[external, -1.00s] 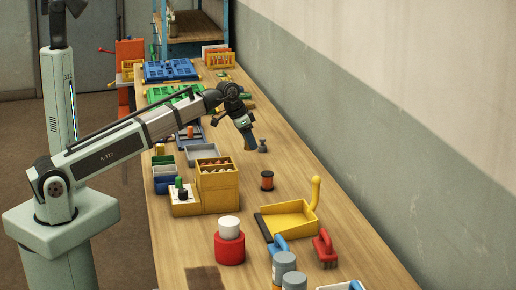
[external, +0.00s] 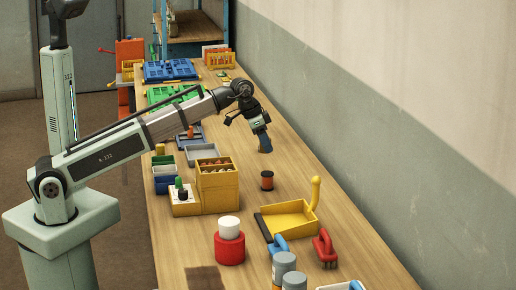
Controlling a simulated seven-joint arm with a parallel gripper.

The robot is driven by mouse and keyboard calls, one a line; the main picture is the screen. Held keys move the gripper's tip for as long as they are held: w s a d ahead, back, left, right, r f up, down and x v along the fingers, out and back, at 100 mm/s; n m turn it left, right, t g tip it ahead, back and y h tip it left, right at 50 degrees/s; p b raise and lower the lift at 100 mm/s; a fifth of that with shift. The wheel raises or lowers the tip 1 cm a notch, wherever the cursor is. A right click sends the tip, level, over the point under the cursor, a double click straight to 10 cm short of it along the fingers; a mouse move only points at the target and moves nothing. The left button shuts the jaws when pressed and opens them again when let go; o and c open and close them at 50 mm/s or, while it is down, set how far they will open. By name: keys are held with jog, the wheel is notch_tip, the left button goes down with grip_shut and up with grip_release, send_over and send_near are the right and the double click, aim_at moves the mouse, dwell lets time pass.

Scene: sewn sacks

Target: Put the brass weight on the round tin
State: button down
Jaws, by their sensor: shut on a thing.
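My gripper (external: 265,147) points down at the tabletop, right of the middle of the table. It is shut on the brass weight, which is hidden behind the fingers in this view. I cannot tell whether the weight touches the table. A red round container (external: 230,252), which looks like the round tin, stands at the near left of the table. A white cylinder (external: 229,228) sits on top of it.
A dark spool with an orange band (external: 267,181) stands just nearer than my gripper. Yellow drawers (external: 217,190) and small bins stand left. The wall edges the right side.

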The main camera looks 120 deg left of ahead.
jog(key=w+d+r+m, duration=0.2)
jog(key=w+d+r, duration=0.1)
jog(key=w+d, duration=0.7)
notch_tip(320, 180, up, 8)
jog(key=m+h, duration=0.1)
jog(key=m, duration=0.1)
send_over(235, 221)
jog(key=s, duration=0.1)
jog(key=shift+t, duration=0.4)
jog(key=shift+s+d+f, duration=0.1)
jog(key=shift+d+f, duration=0.1)
jog(key=shift+f, duration=2.25)
jog(key=shift+s+d+f, duration=0.1)
jog(key=shift+d+f, duration=0.05)
jog(key=shift+f, duration=2.3)
jog(key=shift+f, duration=0.1)
jog(key=c, duration=0.6)
grip_release()
jog(key=shift+h, duration=0.3)
